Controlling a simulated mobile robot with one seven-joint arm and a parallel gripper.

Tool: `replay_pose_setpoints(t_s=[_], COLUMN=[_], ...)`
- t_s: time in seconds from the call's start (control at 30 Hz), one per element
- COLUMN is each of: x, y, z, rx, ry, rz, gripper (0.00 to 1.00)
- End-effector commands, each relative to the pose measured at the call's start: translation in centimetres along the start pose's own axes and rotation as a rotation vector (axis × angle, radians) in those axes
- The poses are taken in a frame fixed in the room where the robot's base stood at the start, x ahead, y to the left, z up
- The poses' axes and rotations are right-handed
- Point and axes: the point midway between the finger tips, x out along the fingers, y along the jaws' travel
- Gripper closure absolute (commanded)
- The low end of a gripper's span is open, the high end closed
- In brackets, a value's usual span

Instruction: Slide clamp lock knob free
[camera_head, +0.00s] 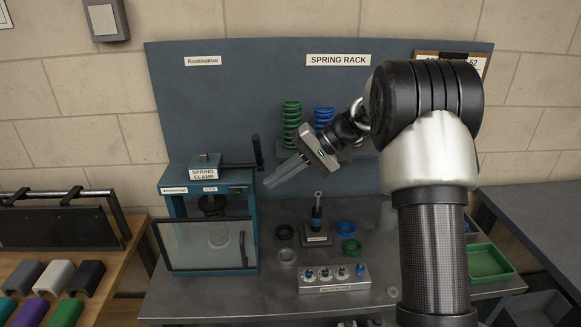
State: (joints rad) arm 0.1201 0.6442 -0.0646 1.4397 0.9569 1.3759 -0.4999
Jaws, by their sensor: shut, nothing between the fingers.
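The blue spring clamp (175,207) stands at the left of the bench, with a "SPRING CLAMP" sign on top and a "LOCK" label (210,189) on its front. Beside that label is a small dark part with green on it (239,190); I cannot tell whether this is the lock knob. A small dark knob also shows above the sign (204,157). A black lever (257,151) rises at the clamp's upper right. A clear framed door (203,245) covers the lower front. My gripper (273,179) is shut and empty, pointing down-left, just right of the clamp and apart from the lock label.
A spring rack behind holds a green spring (291,122) and a blue spring (324,118). On the bench (185,304) are several coloured rings, an upright post tool (317,217) and a silver block (334,279) with small knobs. A green tray (489,263) is at right.

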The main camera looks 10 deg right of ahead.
Motion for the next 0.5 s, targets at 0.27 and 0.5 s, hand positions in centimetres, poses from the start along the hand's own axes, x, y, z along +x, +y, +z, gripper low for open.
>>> replay_pose_setpoints(t_s=[0.27,0.5], x=[4.5,5.6], y=[-1.2,-1.8], z=[0.0,0.0], rx=[-0.001,0.0], ry=[-0.002,0.001], rz=[0.001,0.001], gripper=[1.0,1.0])
